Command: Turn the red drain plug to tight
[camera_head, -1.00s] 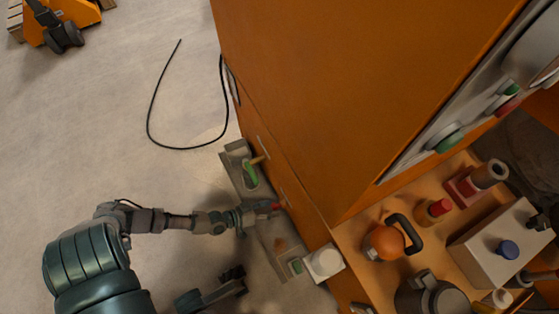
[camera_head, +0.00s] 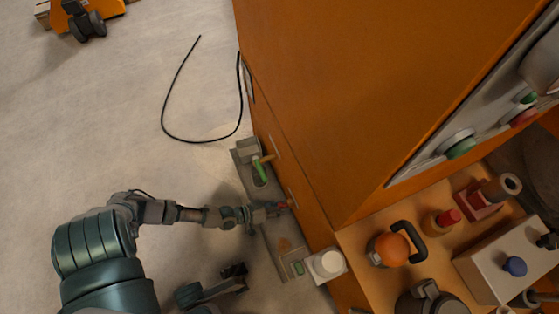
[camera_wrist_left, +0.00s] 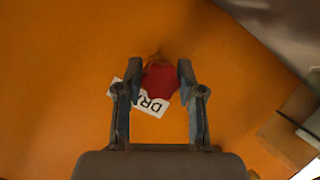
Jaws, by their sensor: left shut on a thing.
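The red drain plug (camera_wrist_left: 159,82) sits on the orange cabinet wall (camera_wrist_left: 60,60) in the left wrist view, between the fingers of my left gripper (camera_wrist_left: 158,80). The fingers are shut on it from both sides. A white label (camera_wrist_left: 152,105) with black letters, partly hidden by the plug and a finger, lies just below it. In the head view my left gripper (camera_head: 274,208) reaches the lower cabinet side, where a bit of the red plug (camera_head: 284,205) shows at its tip.
A grey fixture with a green handle (camera_head: 261,172) stands beside the cabinet base, above my gripper in the head view. A white round knob (camera_head: 327,264) is below right. The bench at right holds an orange ball-shaped thing (camera_head: 390,249). A black cable (camera_head: 181,137) lies on open floor.

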